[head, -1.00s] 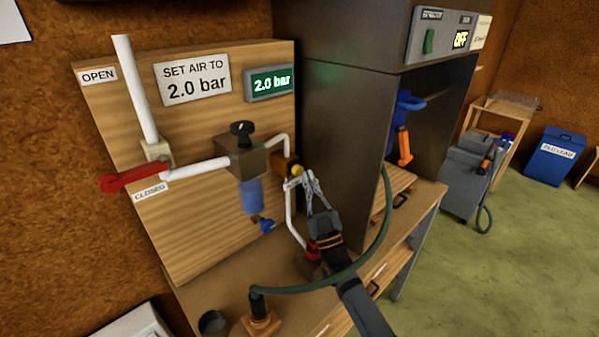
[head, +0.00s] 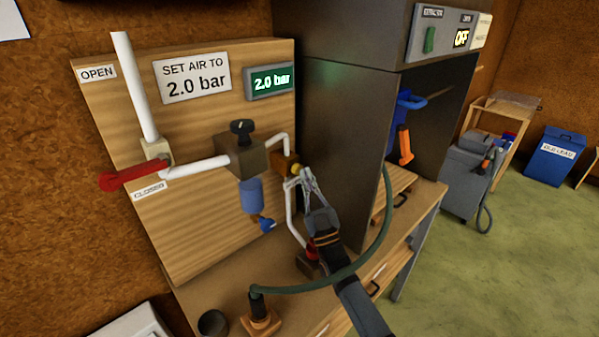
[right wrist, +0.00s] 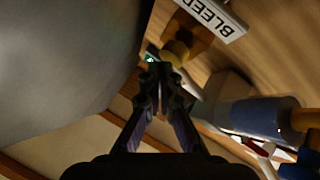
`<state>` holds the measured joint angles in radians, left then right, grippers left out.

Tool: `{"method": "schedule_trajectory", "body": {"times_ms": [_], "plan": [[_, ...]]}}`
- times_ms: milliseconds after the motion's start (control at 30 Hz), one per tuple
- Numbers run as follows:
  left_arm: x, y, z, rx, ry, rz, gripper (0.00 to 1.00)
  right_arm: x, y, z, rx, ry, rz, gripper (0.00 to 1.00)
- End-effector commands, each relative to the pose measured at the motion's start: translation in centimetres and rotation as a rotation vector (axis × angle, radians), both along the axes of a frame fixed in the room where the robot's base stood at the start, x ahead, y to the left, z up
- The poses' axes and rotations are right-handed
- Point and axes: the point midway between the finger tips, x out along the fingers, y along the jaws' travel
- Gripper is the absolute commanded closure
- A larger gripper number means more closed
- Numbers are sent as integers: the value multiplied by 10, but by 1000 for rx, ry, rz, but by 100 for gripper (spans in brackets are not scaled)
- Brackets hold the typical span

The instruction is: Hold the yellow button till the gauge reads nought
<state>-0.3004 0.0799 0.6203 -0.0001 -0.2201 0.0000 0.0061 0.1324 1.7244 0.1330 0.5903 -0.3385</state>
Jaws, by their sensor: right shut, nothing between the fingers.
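The yellow button (head: 296,170) sits on a small brass-brown block at the end of the white pipe on the wooden panel. The right wrist view shows it as a yellow knob (right wrist: 176,52) beside a BLEED label (right wrist: 213,18). My right gripper (head: 303,176) is shut and empty. Its fingertips are right at the button in the head view; in the wrist view the tips (right wrist: 162,72) are just below the knob, and I cannot tell whether they touch it. The gauge (head: 270,82) reads 2.0 bar. My left gripper is not in view.
A red lever (head: 135,176) lies at the CLOSED label. A regulator (head: 240,157) with a black knob and blue bowl is left of the button. A dark cabinet (head: 335,130) stands close on the right. A green hose (head: 340,278) loops over the bench.

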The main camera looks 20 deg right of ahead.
Motion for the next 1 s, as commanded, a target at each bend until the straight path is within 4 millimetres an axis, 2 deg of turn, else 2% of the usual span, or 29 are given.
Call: {"method": "schedule_trajectory", "body": {"times_ms": [1000], "plan": [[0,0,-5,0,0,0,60,8,3,0,1,0,-1,100]]}}
